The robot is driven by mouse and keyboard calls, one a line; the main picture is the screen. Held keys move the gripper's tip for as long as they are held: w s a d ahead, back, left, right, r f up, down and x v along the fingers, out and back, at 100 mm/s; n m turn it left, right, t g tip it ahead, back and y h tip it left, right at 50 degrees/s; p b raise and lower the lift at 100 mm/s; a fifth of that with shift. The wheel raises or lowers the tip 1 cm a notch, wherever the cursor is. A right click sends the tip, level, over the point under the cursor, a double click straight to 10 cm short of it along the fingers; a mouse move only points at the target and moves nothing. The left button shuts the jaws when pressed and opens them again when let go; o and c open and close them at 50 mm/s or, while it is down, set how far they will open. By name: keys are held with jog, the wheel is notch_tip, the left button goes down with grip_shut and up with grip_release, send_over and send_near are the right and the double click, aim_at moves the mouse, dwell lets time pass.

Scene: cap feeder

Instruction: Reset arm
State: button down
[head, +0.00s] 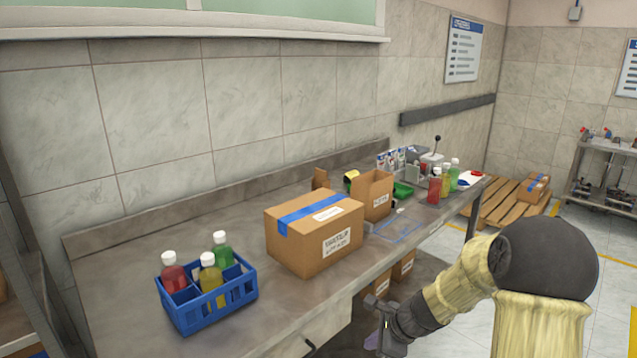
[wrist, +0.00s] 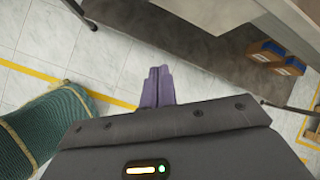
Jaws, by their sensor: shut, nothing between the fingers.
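My gripper (wrist: 158,87) shows in the wrist view with its two purple fingers pressed together and nothing between them. Below it in that view are the tiled floor and the area under the bench. In the head view my gripper (head: 384,340) hangs low in front of the bench's front edge, partly cut off by the bottom of the picture. My arm reaches in from the lower right, bent, clear of the things on the bench.
The metal bench (head: 120,262) holds a blue crate (head: 215,312) with bottles, a taped cardboard box (head: 300,240), an open box (head: 376,192) and several bottles (head: 444,180) at the far end. Boxes (head: 402,268) stand beneath it. A pallet (head: 500,205) lies beyond.

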jog(key=s+d+r+n+g+h, duration=0.1)
jog(key=s+r+n+h, duration=0.15)
jog(key=s+n, duration=0.7)
jog(key=s+d+r+n+g+h, duration=0.1)
jog(key=s+r+n+h, duration=0.15)
jog(key=s+n, duration=0.7)
jog(key=w+p+v, duration=0.1)
jog(key=p+v, duration=0.7)
jog(key=w+p+v, duration=0.2)
jog(key=p+v, duration=0.7)
jog(key=shift+w+r+n, duration=0.15)
jog(key=shift+r+n, duration=0.2)
jog(key=shift+n, duration=0.05)
jog(key=shift+w+a, duration=0.1)
